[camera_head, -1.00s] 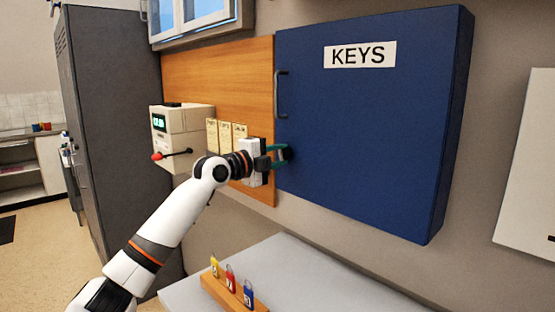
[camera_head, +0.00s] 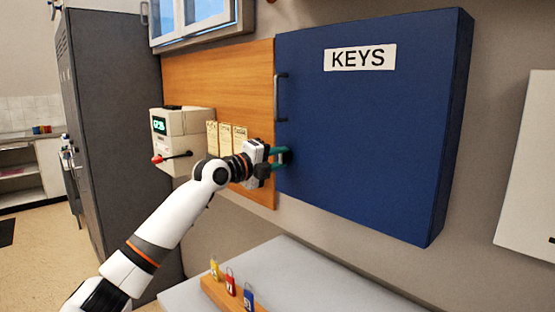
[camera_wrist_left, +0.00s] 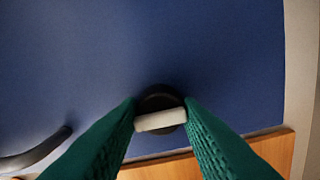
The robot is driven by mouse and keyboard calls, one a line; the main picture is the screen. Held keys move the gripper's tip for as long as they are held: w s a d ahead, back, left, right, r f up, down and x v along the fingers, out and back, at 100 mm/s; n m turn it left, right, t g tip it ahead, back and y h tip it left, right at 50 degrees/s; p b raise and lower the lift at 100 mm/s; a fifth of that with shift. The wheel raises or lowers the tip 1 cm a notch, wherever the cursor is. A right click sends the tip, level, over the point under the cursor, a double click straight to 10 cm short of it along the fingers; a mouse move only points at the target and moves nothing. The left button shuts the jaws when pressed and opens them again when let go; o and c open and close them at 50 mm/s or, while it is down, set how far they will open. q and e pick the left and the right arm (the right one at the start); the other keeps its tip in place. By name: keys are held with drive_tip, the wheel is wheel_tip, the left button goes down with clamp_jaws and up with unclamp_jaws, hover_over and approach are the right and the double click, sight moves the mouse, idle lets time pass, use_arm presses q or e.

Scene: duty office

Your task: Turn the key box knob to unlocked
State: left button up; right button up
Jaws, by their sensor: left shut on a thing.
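The blue key box (camera_head: 370,130) with its KEYS label hangs on the wall. Its door is closed, and a dark handle (camera_head: 281,97) stands on its left edge. My left gripper (camera_head: 280,158) is at the lower left of the door, by the knob. In the left wrist view, the green fingers (camera_wrist_left: 160,118) are shut on the knob's pale grip bar (camera_wrist_left: 160,121), with a dark round base (camera_wrist_left: 158,98) behind it. The bar looks slightly tilted. In the head view the knob is mostly hidden by the gripper. My right gripper is not in view.
A beige device (camera_head: 182,140) with a green display and red-tipped lever is on the wooden panel (camera_head: 225,75), left of the box. Paper tags (camera_head: 225,137) hang beside it.

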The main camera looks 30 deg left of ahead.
use_arm(q)
drive_tip(key=shift+f, duration=0.1)
drive_tip(key=o, duration=1)
drive_tip(key=shift+d, duration=0.1)
drive_tip(key=shift+c, duration=0.2)
drive_tip(key=b+v, duration=0.3)
drive_tip(key=v, duration=0.9)
